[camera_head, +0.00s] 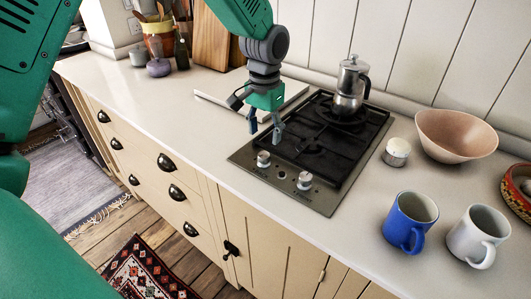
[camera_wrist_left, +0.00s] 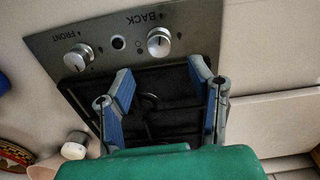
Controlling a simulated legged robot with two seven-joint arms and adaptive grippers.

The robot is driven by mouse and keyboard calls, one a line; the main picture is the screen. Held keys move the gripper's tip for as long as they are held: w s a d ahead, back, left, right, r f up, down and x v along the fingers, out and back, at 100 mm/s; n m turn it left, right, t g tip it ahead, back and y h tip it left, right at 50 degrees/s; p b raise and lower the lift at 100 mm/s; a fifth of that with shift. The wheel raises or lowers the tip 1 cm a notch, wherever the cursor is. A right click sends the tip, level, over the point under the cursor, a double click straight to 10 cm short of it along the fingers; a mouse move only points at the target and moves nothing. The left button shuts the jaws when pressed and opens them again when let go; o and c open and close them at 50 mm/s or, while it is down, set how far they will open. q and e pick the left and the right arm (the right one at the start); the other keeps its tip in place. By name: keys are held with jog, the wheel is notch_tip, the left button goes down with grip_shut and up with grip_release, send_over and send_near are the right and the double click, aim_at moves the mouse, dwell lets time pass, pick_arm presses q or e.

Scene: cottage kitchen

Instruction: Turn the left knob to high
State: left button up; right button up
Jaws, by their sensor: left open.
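The stove's left knob (camera_head: 263,159) is a small silver dial at the front left corner of the hob (camera_head: 240,158). In the left wrist view, which is turned around, this knob (camera_wrist_left: 159,42) is the right one, beside the "BACK" label. Its setting is too small to read. The right knob (camera_head: 305,180) also shows in the left wrist view (camera_wrist_left: 77,57), by the "FRONT" label. My left gripper (camera_head: 264,128) points down, open and empty, above and just behind the left knob, apart from it. Its fingers (camera_wrist_left: 162,85) also show in the wrist view. My right gripper is not in view.
A metal moka pot (camera_head: 351,80) stands on the back burner. A small white-sided pot (camera_head: 397,151), a pinkish bowl (camera_head: 455,132), a blue mug (camera_head: 410,220) and a white mug (camera_head: 478,235) stand right of the hob. The counter (camera_head: 180,100) left of it is mostly clear.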

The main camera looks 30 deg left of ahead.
aim_at(265, 153)
pick_arm(q)
notch_tip(265, 153, down, 7)
jog(key=shift+r, duration=0.1)
dwell(0.3)
grip_shut()
